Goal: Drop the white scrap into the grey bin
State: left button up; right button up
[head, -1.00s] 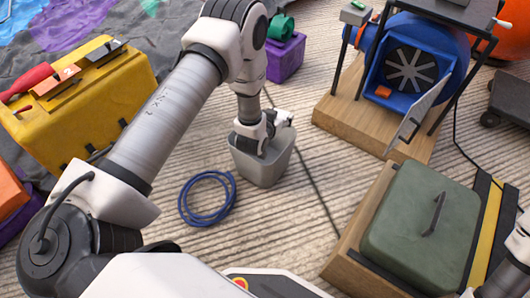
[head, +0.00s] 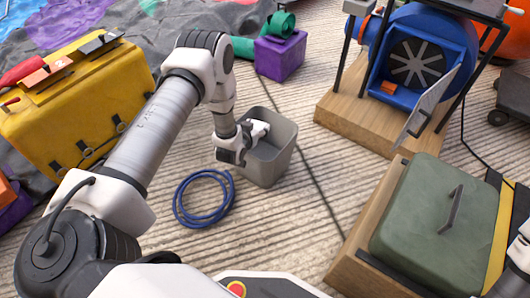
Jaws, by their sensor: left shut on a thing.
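The grey bin (head: 272,168) stands open on the ribbed floor in the middle of the head view. My left gripper (head: 248,140) is at the bin's left side, reaching over its rim. It is shut on a small white piece, the white scrap (head: 260,130), which shows at the bin's mouth. The fingers are small and partly hidden, so the exact hold is not clear. Only a bit of my right arm shows at the right edge; its gripper is out of view.
A blue coiled hose (head: 204,198) lies left of the bin. A yellow tool bag (head: 75,115) stands at left, a purple box (head: 280,57) behind. A blue blower (head: 418,62) on a wooden base and a green case (head: 425,215) stand to the right. A dark cord runs across the floor.

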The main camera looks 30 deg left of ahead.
pick_arm(q)
jog(key=o, duration=0.9)
jog(key=shift+s, duration=0.1)
jog(key=v, duration=1.2)
